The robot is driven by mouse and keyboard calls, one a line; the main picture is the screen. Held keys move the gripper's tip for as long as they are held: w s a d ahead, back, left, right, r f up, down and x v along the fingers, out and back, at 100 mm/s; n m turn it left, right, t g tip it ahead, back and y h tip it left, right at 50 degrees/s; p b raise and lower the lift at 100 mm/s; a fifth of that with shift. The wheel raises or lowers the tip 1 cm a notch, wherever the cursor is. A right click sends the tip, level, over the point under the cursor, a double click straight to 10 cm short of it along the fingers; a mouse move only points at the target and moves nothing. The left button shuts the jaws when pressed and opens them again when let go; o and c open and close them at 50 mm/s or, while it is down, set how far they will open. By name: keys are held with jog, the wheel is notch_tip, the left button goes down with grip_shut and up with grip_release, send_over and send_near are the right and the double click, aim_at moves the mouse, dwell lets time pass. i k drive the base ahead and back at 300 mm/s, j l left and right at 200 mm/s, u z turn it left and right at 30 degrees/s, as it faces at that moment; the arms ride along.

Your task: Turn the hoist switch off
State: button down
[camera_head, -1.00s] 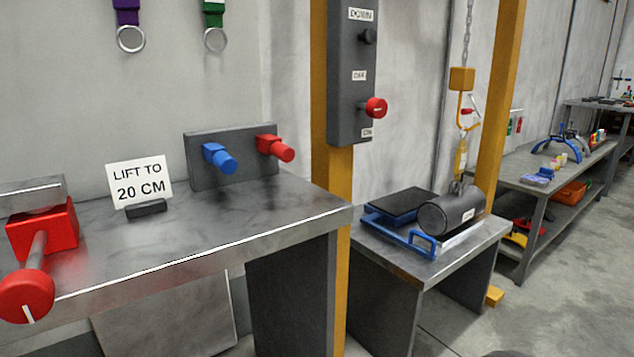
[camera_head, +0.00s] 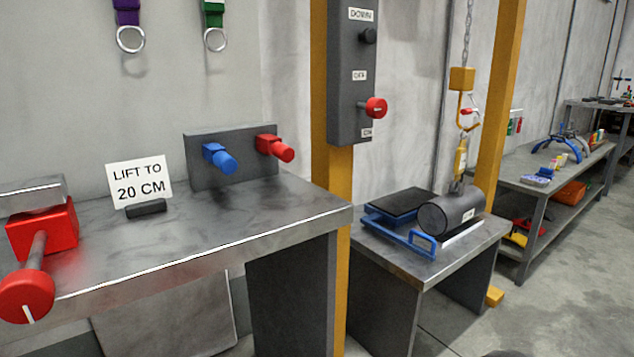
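The hoist control box (camera_head: 350,60) is a tall dark grey panel on the yellow post. It bears a DOWN label at the top, an OFF label in the middle and an ON label near the bottom. A red knob (camera_head: 376,107) sticks out between the OFF and ON labels, closer to ON. A black knob (camera_head: 368,36) sits below the DOWN label. My gripper is not in view.
A workbench (camera_head: 250,236) with red and blue fittings and a LIFT TO 20 CM sign (camera_head: 140,182) fills the left. Floor is clear at right.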

aim_at(375, 108)
jog(key=l+z, duration=0.3)
jog(key=l, duration=1.5)
